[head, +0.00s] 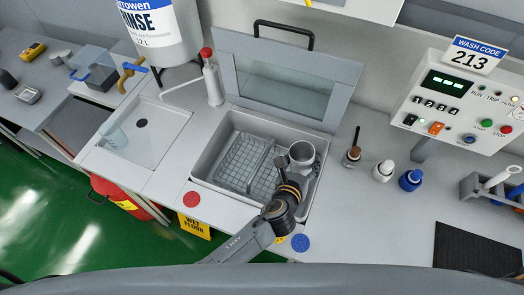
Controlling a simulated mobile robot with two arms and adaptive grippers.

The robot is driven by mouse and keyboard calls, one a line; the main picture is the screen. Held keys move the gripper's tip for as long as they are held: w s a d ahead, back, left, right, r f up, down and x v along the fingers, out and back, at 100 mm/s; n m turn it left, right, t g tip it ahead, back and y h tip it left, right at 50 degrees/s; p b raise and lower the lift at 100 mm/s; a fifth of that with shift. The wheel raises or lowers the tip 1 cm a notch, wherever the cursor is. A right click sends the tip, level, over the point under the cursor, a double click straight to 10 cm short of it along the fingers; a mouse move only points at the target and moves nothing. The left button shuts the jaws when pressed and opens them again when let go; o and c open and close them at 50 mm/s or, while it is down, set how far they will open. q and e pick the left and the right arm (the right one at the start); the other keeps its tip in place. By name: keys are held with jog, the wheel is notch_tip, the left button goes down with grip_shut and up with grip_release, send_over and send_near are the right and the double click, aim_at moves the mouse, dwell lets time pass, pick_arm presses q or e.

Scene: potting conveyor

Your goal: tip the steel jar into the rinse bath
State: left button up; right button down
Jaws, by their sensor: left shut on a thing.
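The steel jar (301,157) is a grey metal cup over the right part of the rinse bath (203,178), a square basin set in the counter. The jar's round mouth faces up toward the camera; I cannot tell whether it is slightly tilted. My left gripper (294,176) is shut on the jar from the near side, and its fingers are mostly hidden by the wrist. A wire basket (243,160) lies in the bath. The bath's hinged lid (285,80) with a glass pane stands open behind it. My right gripper is out of view.
A clear beaker (113,134) stands on the left drainboard. Small bottles (383,171) and a control panel (458,100) are at right.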

aim_at(309, 148)
pick_arm(q)
jog(key=shift+m+y, duration=0.5)
jog(key=shift+m, duration=0.2)
jog(key=shift+s+d+r+p, duration=0.1)
jog(key=shift+d+r+p, duration=0.15)
jog(key=shift+r+p, duration=0.8)
jog(key=shift+d+r+p, duration=0.2)
jog(key=shift+r+p, duration=0.7)
jog(key=shift+p, duration=0.2)
